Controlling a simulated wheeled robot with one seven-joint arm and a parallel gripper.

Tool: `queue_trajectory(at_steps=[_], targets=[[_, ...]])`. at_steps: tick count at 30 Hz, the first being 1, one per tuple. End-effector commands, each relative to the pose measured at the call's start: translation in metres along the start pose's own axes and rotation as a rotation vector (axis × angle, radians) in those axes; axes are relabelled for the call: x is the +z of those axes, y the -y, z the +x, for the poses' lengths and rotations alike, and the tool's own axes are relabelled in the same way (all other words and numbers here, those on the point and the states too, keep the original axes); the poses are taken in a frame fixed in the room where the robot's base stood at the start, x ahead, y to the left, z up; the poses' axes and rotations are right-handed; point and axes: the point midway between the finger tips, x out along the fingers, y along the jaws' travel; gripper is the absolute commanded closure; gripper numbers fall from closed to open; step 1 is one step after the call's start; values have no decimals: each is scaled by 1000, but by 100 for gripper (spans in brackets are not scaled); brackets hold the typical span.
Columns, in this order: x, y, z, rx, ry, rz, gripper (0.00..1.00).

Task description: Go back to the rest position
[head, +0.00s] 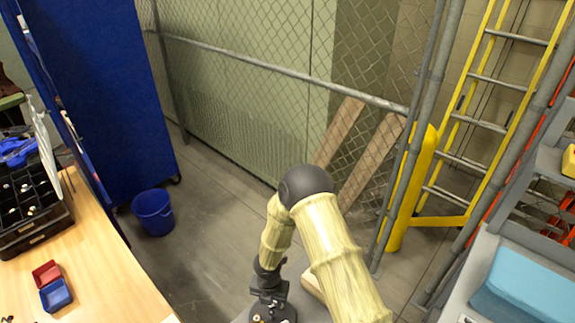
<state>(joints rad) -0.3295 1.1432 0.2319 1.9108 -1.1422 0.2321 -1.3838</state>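My arm shows at the bottom centre of the head view, with pale yellow links and a dark elbow, folded so that its thinner part points down. My gripper (272,306) is at the dark end of that part, at the bottom edge of the picture. Its fingers cannot be made out, so I cannot tell whether it is open or shut. No held thing can be made out.
A wooden table (98,265) at left bears a black organiser (32,222), a red bin (46,272) and a blue bin (56,295). A blue bucket (154,211) stands on the floor by a blue partition (105,90). A mesh fence (250,110) and yellow ladder (480,110) stand behind.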

Motion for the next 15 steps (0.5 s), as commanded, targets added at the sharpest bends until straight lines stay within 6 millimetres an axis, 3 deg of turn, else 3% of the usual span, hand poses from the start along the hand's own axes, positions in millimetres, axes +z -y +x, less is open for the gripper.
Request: queue_trajectory(at_steps=[4, 7, 15], targets=[[4, 3, -6, -1, 7, 42, 62], [13, 13, -23, -5, 24, 160, 62], [38, 67, -103, 1, 93, 772, 62]])
